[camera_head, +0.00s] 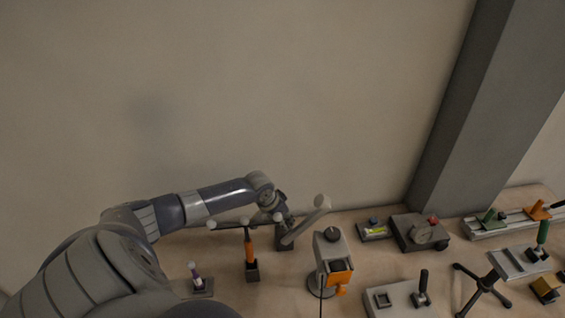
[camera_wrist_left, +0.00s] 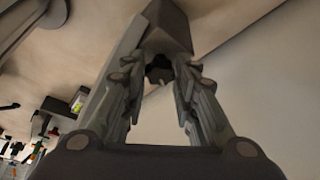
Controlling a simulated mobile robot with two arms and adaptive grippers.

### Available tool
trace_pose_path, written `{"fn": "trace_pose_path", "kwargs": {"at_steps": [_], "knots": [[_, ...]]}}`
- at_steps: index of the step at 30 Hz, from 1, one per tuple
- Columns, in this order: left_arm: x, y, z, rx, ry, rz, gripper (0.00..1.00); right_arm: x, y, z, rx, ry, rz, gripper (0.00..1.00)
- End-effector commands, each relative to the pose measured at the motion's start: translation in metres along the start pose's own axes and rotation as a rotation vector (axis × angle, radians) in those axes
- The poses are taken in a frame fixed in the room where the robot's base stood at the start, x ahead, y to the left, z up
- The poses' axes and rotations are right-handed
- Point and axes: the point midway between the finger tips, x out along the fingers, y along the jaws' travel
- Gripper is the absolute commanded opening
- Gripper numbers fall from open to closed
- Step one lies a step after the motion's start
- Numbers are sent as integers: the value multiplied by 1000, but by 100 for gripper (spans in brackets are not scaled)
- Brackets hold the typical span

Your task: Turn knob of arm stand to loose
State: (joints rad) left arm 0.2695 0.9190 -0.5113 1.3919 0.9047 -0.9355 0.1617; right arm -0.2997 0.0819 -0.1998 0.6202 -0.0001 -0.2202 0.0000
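The arm stand (camera_head: 285,242) is a grey post on a block at the back of the table, with a slanted lever ending in a pale ball (camera_head: 322,201). My left gripper (camera_head: 284,217) is at the upper part of the stand, coming from the left. In the left wrist view the stand's grey block (camera_wrist_left: 168,28) fills the top, and a dark knob (camera_wrist_left: 158,70) lies between my spread fingertips (camera_wrist_left: 160,82). Whether the fingers touch the knob cannot be told. The gripper hides part of the stand in the head view. My right gripper is not in view.
An orange-handled stick (camera_head: 248,245) in a dark base and a small purple-and-white stick (camera_head: 195,275) stand to the left. A grey device with an orange part (camera_head: 333,262) stands to the right. Several other fixtures fill the table's right side; a wall rises behind.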

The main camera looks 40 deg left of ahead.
Motion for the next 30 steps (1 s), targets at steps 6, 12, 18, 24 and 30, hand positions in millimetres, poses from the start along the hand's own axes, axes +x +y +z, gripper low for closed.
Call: {"fn": "trace_pose_path", "kwargs": {"at_steps": [6, 12, 18, 24, 30], "knots": [[0, 0, -1, 1, 2, 0, 47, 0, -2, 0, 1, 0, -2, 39], [0, 0, 0, 1, 1, 1, 47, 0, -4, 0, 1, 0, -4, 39], [-10, -1, -1, 2, 1, 0, 47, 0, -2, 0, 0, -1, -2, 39], [-38, -2, 0, 3, 1, -2, 47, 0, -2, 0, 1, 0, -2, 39], [-65, -2, 0, 2, 1, -2, 47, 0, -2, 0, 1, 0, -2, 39]]}}
